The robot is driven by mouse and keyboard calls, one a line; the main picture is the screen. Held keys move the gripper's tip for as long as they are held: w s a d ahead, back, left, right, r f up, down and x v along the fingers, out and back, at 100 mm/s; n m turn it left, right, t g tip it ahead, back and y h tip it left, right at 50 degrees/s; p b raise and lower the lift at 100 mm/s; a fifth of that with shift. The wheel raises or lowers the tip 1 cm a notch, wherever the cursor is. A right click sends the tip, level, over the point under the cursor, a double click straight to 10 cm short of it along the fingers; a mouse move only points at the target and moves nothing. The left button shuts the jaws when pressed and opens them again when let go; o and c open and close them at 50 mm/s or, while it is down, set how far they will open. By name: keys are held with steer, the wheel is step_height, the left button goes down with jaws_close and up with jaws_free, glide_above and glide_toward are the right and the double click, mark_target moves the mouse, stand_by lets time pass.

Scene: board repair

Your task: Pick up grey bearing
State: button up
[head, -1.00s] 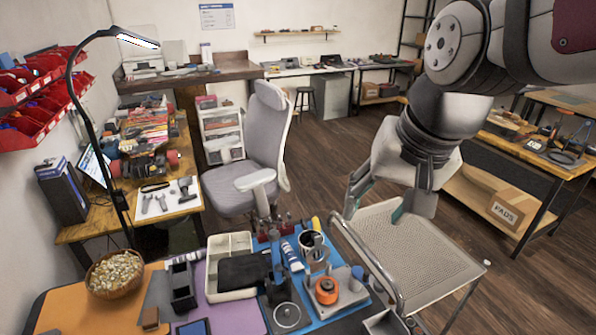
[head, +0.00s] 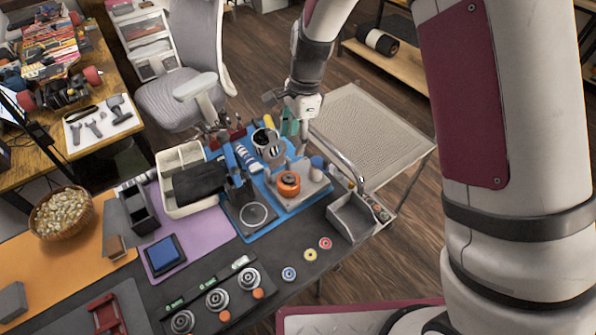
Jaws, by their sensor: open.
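Several round silver-grey parts that look like bearings (head: 217,299) sit in a row on a dark strip at the front of the workbench in the head view. Blue (head: 289,273), yellow (head: 310,254) and red (head: 325,243) ringed discs lie to their right. I cannot tell which part is the grey bearing. My gripper (head: 294,128) is open, pointing down at the far edge of the blue mat, behind the orange round part (head: 288,183). It is well apart from the silver-grey parts, and nothing shows between its fingers.
A grey open bin (head: 352,218) stands at the bench's right edge. A white divided tray (head: 182,207), a basket (head: 62,212) and a blue-topped box (head: 165,254) are to the left. A mesh-topped cart (head: 372,125) and an office chair (head: 190,70) stand behind.

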steer(key=f, duration=0.1)
glide_above(289, 178)
steer(key=d, duration=0.1)
step_height(289, 178, down, 7)
steer(key=shift+w+r+p, duration=0.1)
steer(key=shift+p, duration=0.3)
steer(key=shift+a+f+p, duration=0.25)
steer(key=shift+f+p, duration=0.05)
steer(key=shift+f, duration=1.35)
steer(key=shift+a+f+p, duration=0.2)
steer(key=shift+f+p, duration=0.05)
steer(key=shift+f, duration=1.35)
steer(key=c, duration=1.1)
steer(key=shift+c, duration=0.5)
